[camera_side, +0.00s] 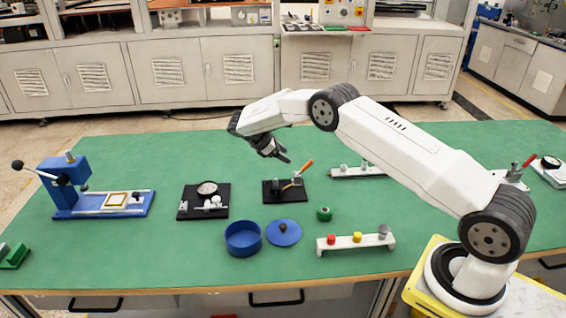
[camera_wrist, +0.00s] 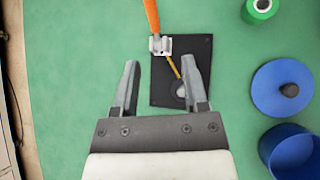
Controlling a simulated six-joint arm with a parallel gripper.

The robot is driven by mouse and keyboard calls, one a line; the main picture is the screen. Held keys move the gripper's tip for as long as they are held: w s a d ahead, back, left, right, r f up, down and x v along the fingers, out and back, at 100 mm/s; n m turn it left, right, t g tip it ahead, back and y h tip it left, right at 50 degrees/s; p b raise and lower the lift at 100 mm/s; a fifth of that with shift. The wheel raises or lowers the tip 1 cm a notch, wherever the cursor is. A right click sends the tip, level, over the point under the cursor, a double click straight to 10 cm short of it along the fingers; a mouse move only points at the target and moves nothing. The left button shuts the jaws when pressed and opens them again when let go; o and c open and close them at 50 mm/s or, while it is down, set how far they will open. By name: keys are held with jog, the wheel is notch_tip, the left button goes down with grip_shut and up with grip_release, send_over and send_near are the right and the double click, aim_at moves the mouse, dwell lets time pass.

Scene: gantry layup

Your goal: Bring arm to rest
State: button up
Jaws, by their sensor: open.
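My gripper (camera_side: 279,153) is above the green table (camera_side: 130,240), near a small black plate (camera_side: 270,196) that carries a metal clamp with an orange handle (camera_side: 304,167). In the wrist view my gripper (camera_wrist: 161,72) has its two fingers spread apart with nothing held between them. The black plate (camera_wrist: 196,58) lies below and beyond the fingers there, partly hidden by the right finger. The arm reaches out to the left from its base at the table's right front.
A blue round box (camera_side: 243,240), its blue lid (camera_side: 283,233) and a green spool (camera_side: 324,214) stand in front. A white rack (camera_side: 356,243) holds coloured pieces. A black plate with a gauge (camera_side: 203,203) and a blue press (camera_side: 75,190) stand left. The table's left front is mostly clear.

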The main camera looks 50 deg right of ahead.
jog(key=s+a+r+m+t+y, duration=0.4)
jog(key=s+a+r+y, duration=0.15)
jog(key=s+a, duration=0.5)
jog(key=s+a+r+m+t+y, duration=0.1)
jog(key=s+a+m, duration=0.2)
jog(key=s, duration=0.5)
jog(key=s+a+r+m+t+y, duration=0.1)
jog(key=s+a, duration=0.3)
jog(key=s, duration=0.4)
jog(key=shift+s+r+m+t, duration=0.15)
jog(key=shift+s+m+t, duration=0.3)
jog(key=shift+m, duration=0.45)
